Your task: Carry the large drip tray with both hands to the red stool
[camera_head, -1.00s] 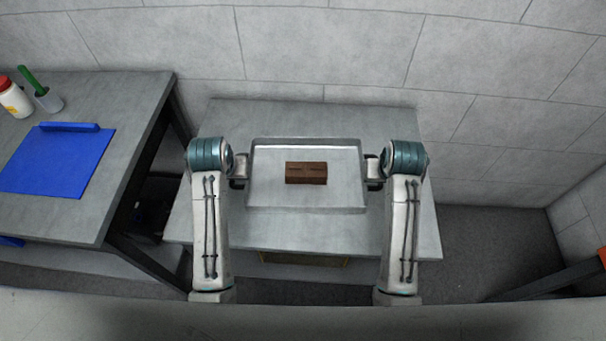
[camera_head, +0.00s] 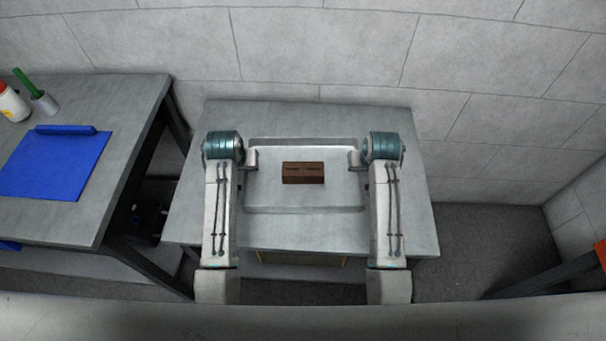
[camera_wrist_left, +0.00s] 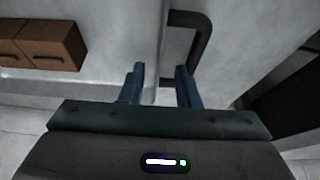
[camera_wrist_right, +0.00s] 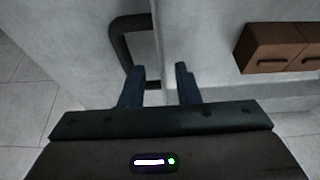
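The large drip tray (camera_head: 303,209) is a shallow grey tray lying flat on a grey table. A dark handle shows at its left end in the left wrist view (camera_wrist_left: 204,40) and at its right end in the right wrist view (camera_wrist_right: 118,40). My left gripper (camera_wrist_left: 160,82) is open, its fingers apart on either side of the tray's left wall line. My right gripper (camera_wrist_right: 160,82) is open likewise at the right wall. I cannot tell whether the fingers touch the tray. A red edge (camera_head: 601,254) at the far right may be the stool; most is out of view.
A brown block (camera_head: 303,173) lies in the tray. The grey table (camera_head: 420,235) stands against a block wall. A bench (camera_head: 125,150) at left holds a blue clipboard-like sheet (camera_head: 52,165), a white bottle (camera_head: 12,104) and a cup (camera_head: 45,103).

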